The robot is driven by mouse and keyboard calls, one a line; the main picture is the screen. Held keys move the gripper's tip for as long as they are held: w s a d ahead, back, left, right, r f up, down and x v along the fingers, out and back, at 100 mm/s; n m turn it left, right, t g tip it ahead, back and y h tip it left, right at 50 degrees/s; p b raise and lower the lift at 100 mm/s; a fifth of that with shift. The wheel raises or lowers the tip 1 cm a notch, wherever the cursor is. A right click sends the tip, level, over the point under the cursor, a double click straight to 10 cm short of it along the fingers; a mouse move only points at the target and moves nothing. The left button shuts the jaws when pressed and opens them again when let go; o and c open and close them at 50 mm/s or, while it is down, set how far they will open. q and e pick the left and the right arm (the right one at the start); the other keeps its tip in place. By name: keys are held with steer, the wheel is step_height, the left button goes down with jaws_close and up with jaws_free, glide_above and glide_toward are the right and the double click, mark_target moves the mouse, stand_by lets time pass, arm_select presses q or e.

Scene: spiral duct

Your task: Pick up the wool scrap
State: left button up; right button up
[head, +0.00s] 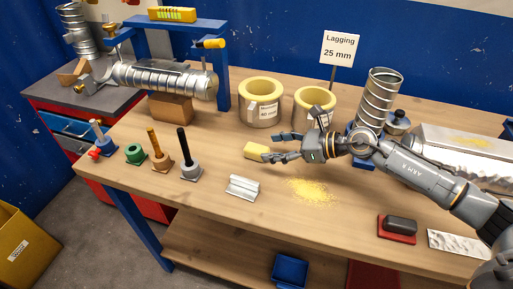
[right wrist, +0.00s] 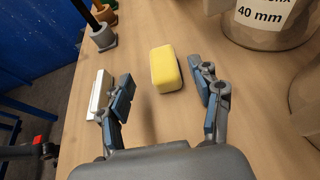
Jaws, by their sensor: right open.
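The wool scrap (head: 256,148) is a small yellow block lying on the wooden workbench (head: 230,215), in front of the wrapped rolls. It also shows in the right wrist view (right wrist: 166,70), ahead of and between the line of the two fingers. My right gripper (head: 276,146) reaches in from the right, low over the bench, with its fingers pointing at the scrap. In the right wrist view my right gripper (right wrist: 166,92) is open and empty, a finger on each side. In the head view the fingertips partly overlap the scrap's right end. My left gripper is not in view.
Two yellow-lined rolls (head: 261,102) stand behind the scrap. A silver metal piece (head: 242,187) lies in front-left, and yellow crumbs (head: 311,191) lie front-right. Several upright tools (head: 189,158) stand at the left. A spiral duct (head: 379,98) stands behind my right arm.

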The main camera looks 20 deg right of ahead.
mark_target(258, 148)
steer(key=shift+w+a+f, duration=0.25)
steer(key=shift+w+a, duration=0.1)
steer(key=shift+w+a+p, duration=0.25)
steer(key=shift+a+p, duration=0.1)
steer(key=p+x, duration=0.1)
steer(key=x, duration=0.2)
steer(key=shift+w+a+f, duration=0.1)
steer(key=shift+w+f, duration=0.1)
steer(key=shift+f, duration=0.1)
steer(key=shift+w+a+f, duration=0.2)
steer(key=shift+f, duration=0.05)
steer(key=shift+s, duration=0.1)
steer(key=shift+c, duration=0.4)
steer(key=c, duration=1)
